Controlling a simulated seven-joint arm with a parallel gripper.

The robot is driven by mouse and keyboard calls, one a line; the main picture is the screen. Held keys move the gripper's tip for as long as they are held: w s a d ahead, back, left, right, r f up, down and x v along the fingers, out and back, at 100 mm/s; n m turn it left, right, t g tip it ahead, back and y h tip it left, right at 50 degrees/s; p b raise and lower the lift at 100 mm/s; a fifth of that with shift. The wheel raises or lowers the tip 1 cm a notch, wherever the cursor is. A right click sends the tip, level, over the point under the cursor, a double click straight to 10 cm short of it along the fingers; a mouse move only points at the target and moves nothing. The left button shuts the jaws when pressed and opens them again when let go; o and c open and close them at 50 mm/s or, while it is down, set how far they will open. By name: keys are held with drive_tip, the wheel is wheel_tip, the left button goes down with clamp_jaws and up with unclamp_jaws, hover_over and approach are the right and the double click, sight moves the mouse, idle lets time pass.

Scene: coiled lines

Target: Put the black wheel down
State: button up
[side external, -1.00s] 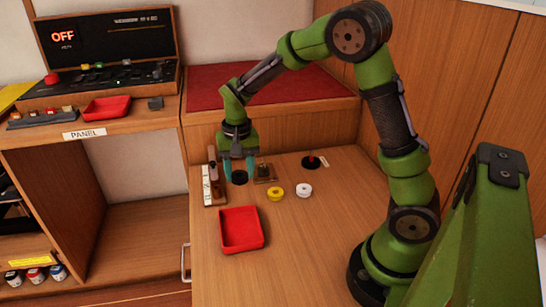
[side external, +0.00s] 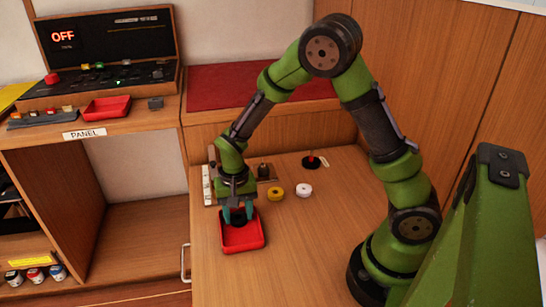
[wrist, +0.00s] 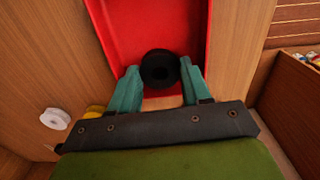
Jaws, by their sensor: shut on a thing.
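The black wheel (wrist: 160,69) is held between the two teal fingers of my gripper (wrist: 160,85) in the wrist view. In the side view my gripper (side external: 238,215) is over the red tray (side external: 243,245) on the wooden table, with the black wheel (side external: 239,219) between its fingertips. My gripper is shut on the wheel. In the wrist view the wheel lies against the red tray (wrist: 185,22) behind it. I cannot tell whether the wheel touches the tray floor.
A yellow wheel (side external: 275,194) and a white wheel (side external: 304,190) lie right of the tray. A black disc with a red peg (side external: 311,161) stands farther back. The table's front right is clear.

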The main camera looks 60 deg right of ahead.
drive_tip(key=shift+f, duration=0.15)
drive_tip(key=o, duration=0.8)
drive_tip(key=shift+o, duration=0.2)
wheel_tip(320, 180, up, 12)
drive_tip(key=s+a+r+n+t+y, duration=0.1)
drive_tip(key=s+r+n+t+y, duration=0.1)
drive_tip(key=s+r+n+t, duration=0.2)
drive_tip(key=s+r+t, duration=0.3)
drive_tip(key=s+r, duration=0.4)
drive_tip(key=s, duration=0.3)
drive_tip(key=shift+r+n, duration=0.3)
